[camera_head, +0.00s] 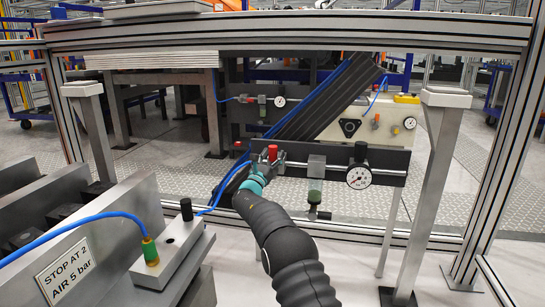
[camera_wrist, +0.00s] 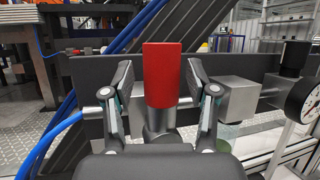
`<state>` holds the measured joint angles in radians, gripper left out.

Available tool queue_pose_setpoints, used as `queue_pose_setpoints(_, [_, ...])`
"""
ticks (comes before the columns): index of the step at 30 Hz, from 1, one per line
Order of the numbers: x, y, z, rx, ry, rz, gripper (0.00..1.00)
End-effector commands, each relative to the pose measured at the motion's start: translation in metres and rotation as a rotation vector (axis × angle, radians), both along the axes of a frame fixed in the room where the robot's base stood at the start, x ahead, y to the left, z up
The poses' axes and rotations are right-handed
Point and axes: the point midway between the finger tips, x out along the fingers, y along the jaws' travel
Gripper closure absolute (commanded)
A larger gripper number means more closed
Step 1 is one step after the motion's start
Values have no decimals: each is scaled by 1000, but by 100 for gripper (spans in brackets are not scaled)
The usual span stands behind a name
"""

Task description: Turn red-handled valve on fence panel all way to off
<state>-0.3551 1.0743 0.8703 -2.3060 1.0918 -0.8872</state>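The red valve handle (camera_wrist: 161,75) stands upright in the middle of the wrist view, on a grey metal valve body (camera_wrist: 159,120) in line with a horizontal pipe. Behind it is the dark fence panel (camera_wrist: 240,68). My gripper (camera_wrist: 161,82) is open, one finger on each side of the red handle, with a visible gap on both sides. In the head view the red handle (camera_head: 273,152) shows small at my gripper (camera_head: 266,163), in front of the dark panel (camera_head: 335,157). The lower part of the valve is partly hidden by my gripper.
A white pressure gauge (camera_head: 359,177) and a grey block (camera_head: 317,165) sit on the panel to the right. A blue hose (camera_head: 215,195) runs at the left. Metal posts (camera_head: 437,170) stand on both sides.

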Motion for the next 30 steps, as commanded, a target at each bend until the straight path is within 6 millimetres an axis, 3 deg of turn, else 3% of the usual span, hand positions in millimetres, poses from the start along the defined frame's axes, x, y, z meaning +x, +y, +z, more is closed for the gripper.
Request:
queue_pose_setpoints(11, [-16,7,-6,0,1,0,42])
queue_pose_setpoints(24, [-78,37,-36,-1,1,0,42])
queue_pose_setpoints(30, [-96,45,-44,0,1,1,42])
